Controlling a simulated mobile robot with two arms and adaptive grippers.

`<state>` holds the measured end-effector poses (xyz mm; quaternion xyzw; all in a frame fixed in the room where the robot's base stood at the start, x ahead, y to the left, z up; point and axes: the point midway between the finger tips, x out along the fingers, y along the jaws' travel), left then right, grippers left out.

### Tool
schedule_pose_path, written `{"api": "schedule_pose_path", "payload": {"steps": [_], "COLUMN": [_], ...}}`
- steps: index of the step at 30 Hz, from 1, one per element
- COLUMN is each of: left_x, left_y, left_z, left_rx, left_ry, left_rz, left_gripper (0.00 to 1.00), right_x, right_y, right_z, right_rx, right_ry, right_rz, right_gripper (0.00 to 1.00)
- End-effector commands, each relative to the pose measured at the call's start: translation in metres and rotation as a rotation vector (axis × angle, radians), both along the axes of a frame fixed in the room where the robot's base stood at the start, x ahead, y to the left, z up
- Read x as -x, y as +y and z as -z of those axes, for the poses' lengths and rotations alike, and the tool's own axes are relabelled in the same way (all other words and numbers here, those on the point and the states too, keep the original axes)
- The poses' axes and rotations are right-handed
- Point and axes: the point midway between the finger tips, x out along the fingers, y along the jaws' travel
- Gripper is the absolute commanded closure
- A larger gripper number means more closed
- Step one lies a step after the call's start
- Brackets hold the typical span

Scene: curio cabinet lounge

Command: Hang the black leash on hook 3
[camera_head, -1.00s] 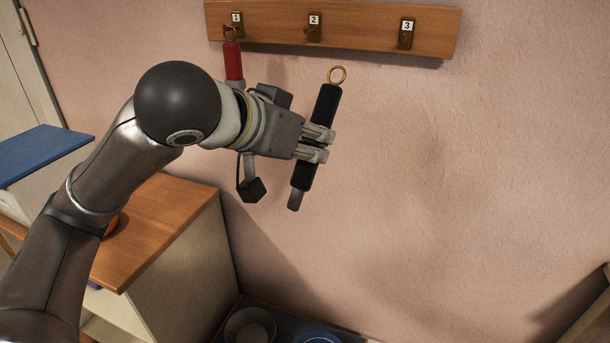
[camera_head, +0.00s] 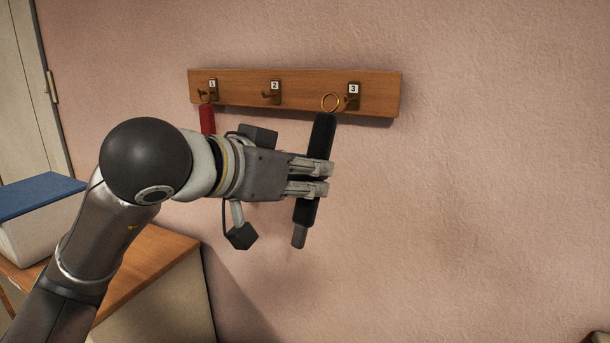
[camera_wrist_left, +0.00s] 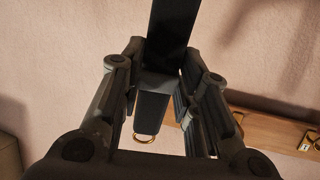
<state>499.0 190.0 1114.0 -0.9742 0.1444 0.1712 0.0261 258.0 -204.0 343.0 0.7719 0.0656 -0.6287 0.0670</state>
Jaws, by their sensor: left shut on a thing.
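The black leash (camera_head: 322,137) is a black bar-like piece with a brass ring (camera_head: 330,102) at its top and a grey lower end. My left gripper (camera_head: 325,178) is shut on its middle and holds it tilted slightly, ring up. In the head view the ring appears just left of hook 3 (camera_head: 352,97); whether they touch cannot be told. In the left wrist view the leash (camera_wrist_left: 172,30) runs between the fingers (camera_wrist_left: 160,95), with its ring (camera_wrist_left: 144,138) beyond them. My right gripper is not in view.
The wooden rack (camera_head: 315,82) on the pink wall also bears hook 1 (camera_head: 209,92) and hook 2 (camera_head: 272,93). A red item (camera_head: 207,118) hangs at hook 1. A cabinet (camera_head: 165,300) and a blue-topped box (camera_head: 40,200) stand at left. The wall at right is bare.

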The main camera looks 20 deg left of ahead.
Motion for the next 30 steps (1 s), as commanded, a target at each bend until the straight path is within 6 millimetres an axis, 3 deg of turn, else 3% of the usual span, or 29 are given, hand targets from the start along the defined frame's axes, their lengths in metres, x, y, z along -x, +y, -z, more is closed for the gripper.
{"api": "schedule_pose_path", "payload": {"steps": [30], "left_x": [-0.057], "left_y": [-0.002], "left_z": [0.004], "left_rx": [0.000], "left_ry": [0.001], "left_rz": [-0.001], "left_gripper": [0.99], "right_x": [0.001], "right_y": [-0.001], "right_z": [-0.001], "right_rx": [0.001], "right_ry": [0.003], "right_rz": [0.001], "right_gripper": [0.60]}}
